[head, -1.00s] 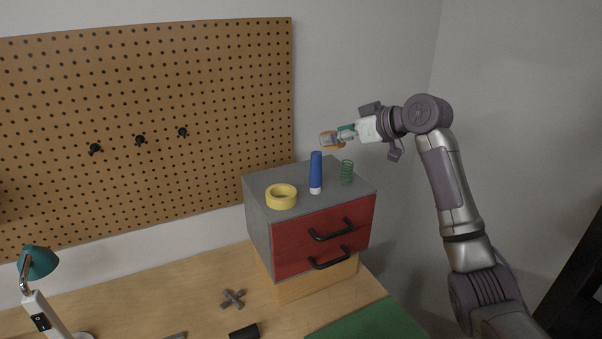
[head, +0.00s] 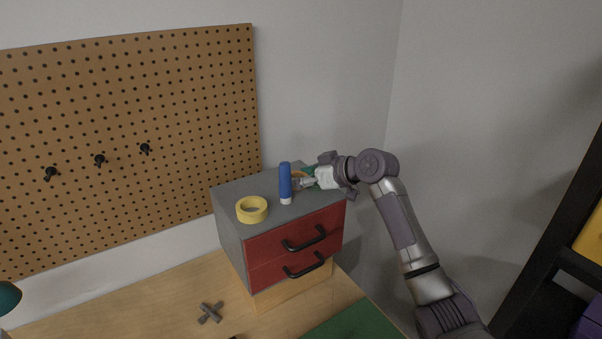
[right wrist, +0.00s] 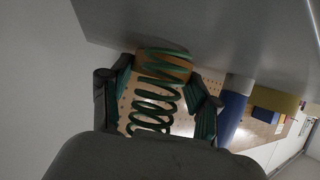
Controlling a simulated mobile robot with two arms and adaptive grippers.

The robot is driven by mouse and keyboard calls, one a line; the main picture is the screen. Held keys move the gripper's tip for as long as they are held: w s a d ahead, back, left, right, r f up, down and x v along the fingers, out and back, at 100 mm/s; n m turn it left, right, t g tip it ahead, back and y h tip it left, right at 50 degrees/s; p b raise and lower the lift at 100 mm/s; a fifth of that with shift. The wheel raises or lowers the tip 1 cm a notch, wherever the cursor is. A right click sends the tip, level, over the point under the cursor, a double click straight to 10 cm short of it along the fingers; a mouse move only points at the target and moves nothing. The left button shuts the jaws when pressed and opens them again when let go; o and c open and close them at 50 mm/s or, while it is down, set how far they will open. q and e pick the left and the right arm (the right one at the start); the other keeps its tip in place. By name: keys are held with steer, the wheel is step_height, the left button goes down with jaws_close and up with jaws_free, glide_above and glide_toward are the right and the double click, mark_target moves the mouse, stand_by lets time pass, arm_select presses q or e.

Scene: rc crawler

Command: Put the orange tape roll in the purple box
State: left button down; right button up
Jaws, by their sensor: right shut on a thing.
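My right gripper (head: 301,181) is low at the cabinet top, just right of the blue stick. It is shut on the orange tape roll (right wrist: 178,67), which shows between its green-padded fingers in the right wrist view. In the head view the roll is mostly hidden behind the blue stick and the fingers. A green coil spring (right wrist: 158,100) stands across the roll in the wrist view; I cannot tell whether it touches the gripper. A purple box (head: 590,318) is cut off at the lower right edge of the head view. My left gripper is out of view.
On the grey cabinet (head: 228,205) with red drawers stand a blue stick (head: 285,182) with a white end and a yellow tape roll (head: 251,210). A black rack (head: 545,235) with a yellow container (head: 592,238) is at right. A pegboard (head: 130,140) hangs behind.

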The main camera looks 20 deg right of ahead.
steer(key=shift+s, duration=0.1)
steer(key=o, duration=0.6)
steer(key=shift+f, duration=0.1)
steer(key=shift+o, duration=0.2)
